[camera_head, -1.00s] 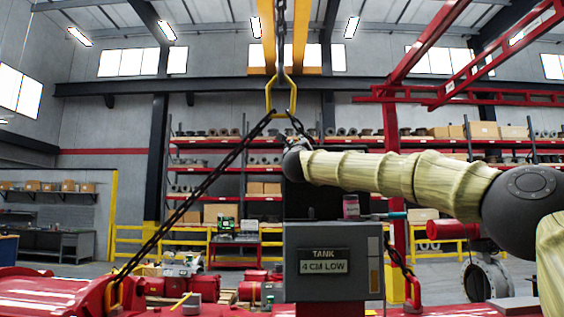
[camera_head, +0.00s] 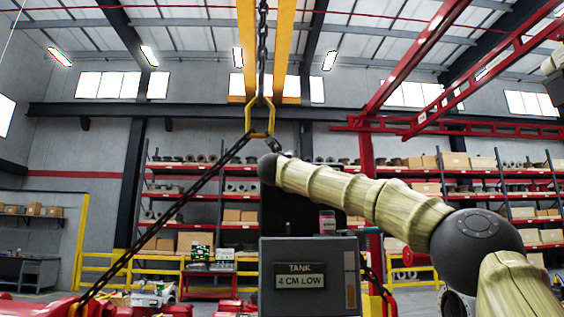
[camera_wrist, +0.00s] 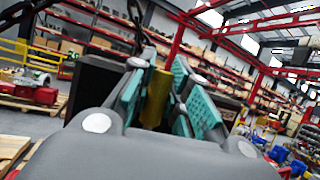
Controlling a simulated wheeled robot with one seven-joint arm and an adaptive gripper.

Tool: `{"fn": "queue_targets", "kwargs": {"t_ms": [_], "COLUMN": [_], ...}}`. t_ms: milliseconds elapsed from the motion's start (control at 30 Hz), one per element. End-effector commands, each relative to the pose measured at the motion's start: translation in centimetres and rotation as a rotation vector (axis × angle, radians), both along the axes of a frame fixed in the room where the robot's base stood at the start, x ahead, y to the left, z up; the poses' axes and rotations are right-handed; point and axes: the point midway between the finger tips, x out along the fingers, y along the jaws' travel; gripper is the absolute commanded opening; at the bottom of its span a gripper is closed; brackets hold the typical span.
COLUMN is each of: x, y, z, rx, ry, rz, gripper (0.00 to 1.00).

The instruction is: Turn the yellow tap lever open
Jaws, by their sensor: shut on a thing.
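In the wrist view, my gripper (camera_wrist: 160,92) has teal ribbed finger pads on either side of a yellow upright bar, the tap lever (camera_wrist: 157,98). The pads are shut on it. The lever's lower end and what it is mounted on are hidden behind the gripper body.
The grey box (camera_head: 310,260) carries a sign reading "TANK 4 CM LOW" (camera_head: 300,282). A black chain (camera_head: 165,218) slopes from a yellow hook (camera_head: 256,133) to red equipment at lower left. A dark panel (camera_head: 284,192) stands behind the box. Shelves line the back.

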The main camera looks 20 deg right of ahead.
Motion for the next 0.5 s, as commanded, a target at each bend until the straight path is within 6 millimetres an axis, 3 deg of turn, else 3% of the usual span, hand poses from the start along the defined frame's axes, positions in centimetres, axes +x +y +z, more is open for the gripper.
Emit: {"fn": "queue_targets", "kwargs": {"t_ms": [167,200,267,500], "x": [-0.29,-0.29,-0.29,-0.12], "y": [-0.22,-0.21,-0.21,-0.06], "z": [0.65,0.64,0.63,0.29], "rx": [0.0,0.0,0.0,-0.001], "ry": [-0.007,-0.007,-0.007,-0.003], "rz": [-0.002,-0.002,-0.002,-0.001], "gripper": [0.0,0.2,0.28,0.28]}}
